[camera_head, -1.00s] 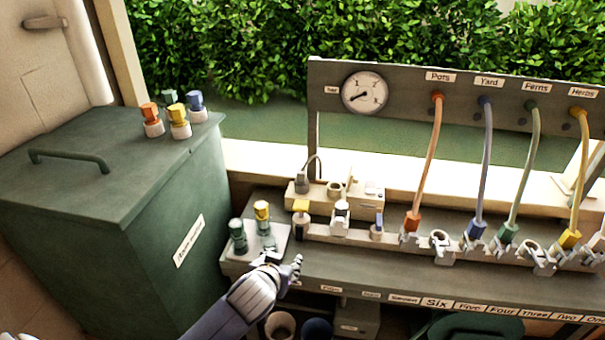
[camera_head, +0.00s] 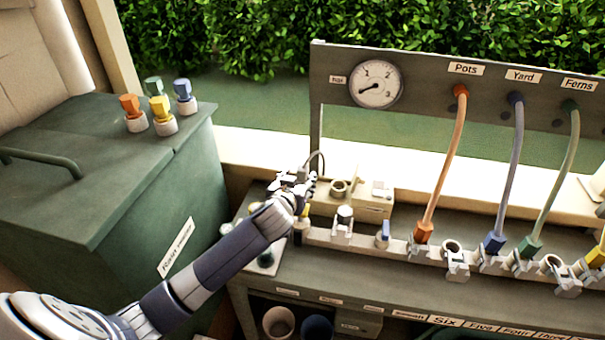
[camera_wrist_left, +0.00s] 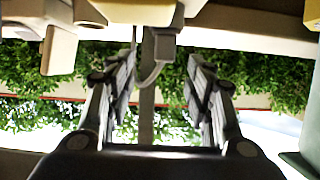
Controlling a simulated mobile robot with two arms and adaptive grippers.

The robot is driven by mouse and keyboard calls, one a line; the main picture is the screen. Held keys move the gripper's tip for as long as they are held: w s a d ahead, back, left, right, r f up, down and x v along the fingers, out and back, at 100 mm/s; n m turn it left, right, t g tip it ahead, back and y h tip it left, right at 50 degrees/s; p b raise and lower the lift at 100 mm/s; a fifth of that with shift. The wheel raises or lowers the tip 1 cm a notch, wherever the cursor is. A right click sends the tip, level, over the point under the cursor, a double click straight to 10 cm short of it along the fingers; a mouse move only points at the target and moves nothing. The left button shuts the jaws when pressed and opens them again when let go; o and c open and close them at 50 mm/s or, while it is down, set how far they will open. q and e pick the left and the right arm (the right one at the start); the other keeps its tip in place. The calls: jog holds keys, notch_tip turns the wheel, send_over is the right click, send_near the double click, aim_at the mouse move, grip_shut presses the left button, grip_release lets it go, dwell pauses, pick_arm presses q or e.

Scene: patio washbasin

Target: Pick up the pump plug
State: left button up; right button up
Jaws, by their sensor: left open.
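The pump plug is a grey block with a thin looping cord, seated on the cream box (camera_head: 368,200) at the back of the bench. In the head view my left gripper (camera_head: 297,183) covers the plug's body, and only its cord (camera_head: 319,158) shows above. In the left wrist view, which looks upside down, the plug (camera_wrist_left: 163,46) sits against the box ahead of and between my fingertips (camera_wrist_left: 162,60). The left gripper is open, with a finger to either side of the plug's line. I cannot tell whether the fingers touch it. My right gripper is out of view.
A rail of clips with coloured hose ends, such as the orange connector (camera_head: 423,232), runs along the bench front. A round gauge (camera_head: 376,84) is on the back panel. A green cabinet (camera_head: 140,200) stands left with several capped fittings on top. Bottles stand under my forearm.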

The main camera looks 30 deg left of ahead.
aim_at(301, 172)
pick_arm(q)
jog(key=shift+w+a+f, duration=0.2)
jog(key=shift+w+f, duration=0.1)
jog(key=shift+w, duration=0.35)
jog(key=shift+w+a, duration=0.15)
jog(key=shift+w, duration=0.15)
jog(key=p+x, duration=0.1)
jog(key=x, duration=0.2)
jog(key=shift+w+a, duration=0.3)
jog(key=shift+w+f, duration=0.25)
jog(key=shift+w, duration=0.1)
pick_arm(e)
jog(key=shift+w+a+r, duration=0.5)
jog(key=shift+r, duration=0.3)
pick_arm(q)
jog(key=shift+s, duration=0.1)
jog(key=shift+c, duration=1.4)
jog(key=c, duration=0.9)
grip_shut()
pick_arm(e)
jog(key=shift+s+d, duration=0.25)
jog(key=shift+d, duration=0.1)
